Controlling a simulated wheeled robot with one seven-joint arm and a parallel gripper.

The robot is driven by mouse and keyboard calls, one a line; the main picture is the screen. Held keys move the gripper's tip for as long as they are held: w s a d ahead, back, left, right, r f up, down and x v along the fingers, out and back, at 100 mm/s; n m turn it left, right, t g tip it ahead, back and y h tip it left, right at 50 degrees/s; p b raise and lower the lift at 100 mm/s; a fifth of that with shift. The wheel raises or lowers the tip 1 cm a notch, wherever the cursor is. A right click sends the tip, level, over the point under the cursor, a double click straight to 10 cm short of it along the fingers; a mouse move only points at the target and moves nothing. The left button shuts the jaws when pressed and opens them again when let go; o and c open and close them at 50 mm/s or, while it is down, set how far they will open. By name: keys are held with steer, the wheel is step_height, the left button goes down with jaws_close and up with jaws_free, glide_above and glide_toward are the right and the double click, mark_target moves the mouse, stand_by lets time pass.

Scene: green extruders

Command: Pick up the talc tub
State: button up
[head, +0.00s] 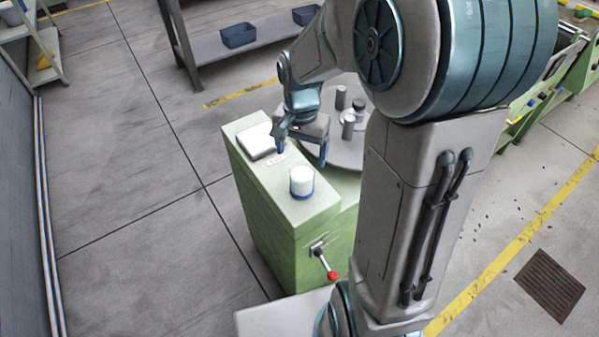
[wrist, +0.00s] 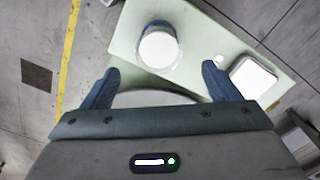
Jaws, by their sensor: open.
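The talc tub (head: 301,181) is a white cylinder with a blue band near its base. It stands upright on the green cabinet top (head: 320,207), near the front edge. In the wrist view the tub (wrist: 160,48) shows from above, beyond the fingertips and roughly between them. My gripper (head: 301,156) is over the cabinet, behind the tub in the head view. Its two blue fingers are spread apart in the wrist view (wrist: 160,78), with nothing between them. The tub is apart from the fingers.
A white square box (head: 256,141) lies on the cabinet beside the tub; it also shows in the wrist view (wrist: 252,78). A round grey turntable (head: 346,155) with several dark cylinders adjoins the cabinet. A red-knobbed lever (head: 331,275) sticks out from the cabinet's front.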

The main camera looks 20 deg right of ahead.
mark_target(302, 184)
step_height(302, 184, down, 13)
steer(key=shift+d+p, duration=0.1)
steer(key=shift+p, duration=0.35)
steer(key=c, duration=1.2)
